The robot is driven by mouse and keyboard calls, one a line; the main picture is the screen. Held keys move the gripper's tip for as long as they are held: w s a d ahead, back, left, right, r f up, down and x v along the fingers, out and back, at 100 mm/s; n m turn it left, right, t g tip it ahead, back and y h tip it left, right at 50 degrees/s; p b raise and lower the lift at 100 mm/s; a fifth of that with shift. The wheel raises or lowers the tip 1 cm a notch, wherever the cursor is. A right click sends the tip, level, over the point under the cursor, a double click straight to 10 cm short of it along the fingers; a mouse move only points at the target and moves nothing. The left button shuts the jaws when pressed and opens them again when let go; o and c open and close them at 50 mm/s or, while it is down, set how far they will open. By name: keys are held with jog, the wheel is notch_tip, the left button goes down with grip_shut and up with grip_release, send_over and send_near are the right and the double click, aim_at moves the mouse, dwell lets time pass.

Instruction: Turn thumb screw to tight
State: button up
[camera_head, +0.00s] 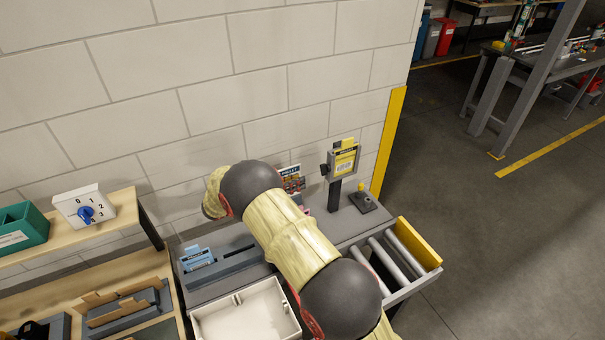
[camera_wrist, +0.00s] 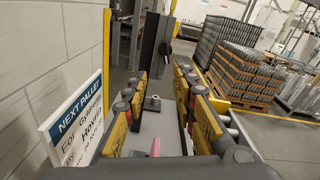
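A dark upright post (camera_wrist: 150,40) stands ahead of my gripper in the wrist view, with a small black knob (camera_wrist: 165,48) on it that looks like the thumb screw. In the head view, a black knob (camera_head: 324,169) shows at the left side of the yellow-framed sign holder (camera_head: 345,160). My gripper (camera_wrist: 160,90) has its two yellow-padded fingers apart, with nothing held between them. The post and knob are beyond the fingertips, not touched. The screw's tightness cannot be told.
A "NEXT PALLET" sign (camera_wrist: 75,125) stands close left of my gripper, near the wall. A small base with a yellow knob (camera_head: 362,197) sits right of the sign holder. A white tray (camera_head: 245,312) and rollers (camera_head: 385,262) flank my arm.

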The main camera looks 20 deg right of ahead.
aim_at(321, 171)
jog(key=shift+n+h, duration=0.3)
jog(key=shift+n, duration=0.3)
jog(key=shift+s+d+r+p, duration=0.1)
jog(key=shift+d+r+p, duration=0.1)
jog(key=shift+d, duration=1.15)
jog(key=shift+w+d+r+p, duration=0.1)
jog(key=shift+d+r, duration=0.05)
jog(key=shift+d, duration=1.25)
jog(key=shift+s+d+r+p, duration=0.1)
jog(key=shift+d+r+p, duration=0.1)
jog(key=shift+d, duration=1.15)
jog(key=shift+c, duration=0.2)
grip_shut()
